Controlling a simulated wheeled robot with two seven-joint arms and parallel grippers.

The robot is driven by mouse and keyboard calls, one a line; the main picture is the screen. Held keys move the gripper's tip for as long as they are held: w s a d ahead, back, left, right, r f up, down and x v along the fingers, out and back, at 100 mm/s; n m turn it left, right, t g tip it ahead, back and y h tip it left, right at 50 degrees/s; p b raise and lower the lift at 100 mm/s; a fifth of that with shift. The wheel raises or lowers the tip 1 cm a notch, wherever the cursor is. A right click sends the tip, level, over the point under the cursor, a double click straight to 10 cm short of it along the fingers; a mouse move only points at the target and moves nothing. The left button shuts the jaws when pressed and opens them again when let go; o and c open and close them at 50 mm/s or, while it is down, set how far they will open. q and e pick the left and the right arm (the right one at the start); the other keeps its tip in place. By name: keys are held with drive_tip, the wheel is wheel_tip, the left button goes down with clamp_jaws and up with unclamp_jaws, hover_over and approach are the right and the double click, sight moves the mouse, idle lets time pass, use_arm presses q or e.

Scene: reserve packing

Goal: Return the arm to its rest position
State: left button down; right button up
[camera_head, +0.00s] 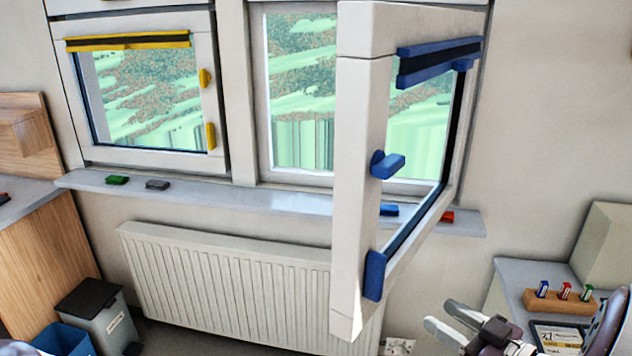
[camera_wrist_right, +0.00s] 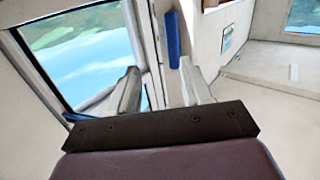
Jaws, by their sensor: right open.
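My right gripper (camera_head: 452,325) is at the lower right of the head view, below and to the right of the open window sash (camera_head: 352,200). Its two pale fingers stand apart with nothing between them. The right wrist view also shows the gripper (camera_wrist_right: 160,88) empty, with the sash frame and a blue hinge piece (camera_wrist_right: 172,38) beyond the fingers. The sash stands swung out into the room, with a blue handle (camera_head: 388,164) on its near edge. My left gripper is not in the head view.
A sill (camera_head: 250,198) holds several small coloured blocks. A radiator (camera_head: 230,275) is below it. At the right, a counter (camera_head: 515,275) carries a wooden pen holder (camera_head: 558,302) and a calendar card (camera_head: 560,337). A grey bin (camera_head: 100,315) stands at lower left.

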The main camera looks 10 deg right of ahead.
drive_tip(key=s+d+f+m+g+h, duration=0.2)
drive_tip(key=d+f+m+g+h, duration=0.5)
drive_tip(key=d+f+h, duration=0.4)
drive_tip(key=s+a+f+g+y, duration=0.1)
drive_tip(key=s+a+g, duration=0.2)
drive_tip(key=a, duration=0.8)
drive_tip(key=s+a+f+n+g+y, duration=0.1)
drive_tip(key=s+a+g, duration=0.2)
drive_tip(key=a, duration=0.7)
drive_tip(key=shift+s+a+g+y, duration=0.3)
drive_tip(key=shift+s+a, duration=0.1)
drive_tip(key=shift+s, duration=0.3)
drive_tip(key=shift+r, duration=0.1)
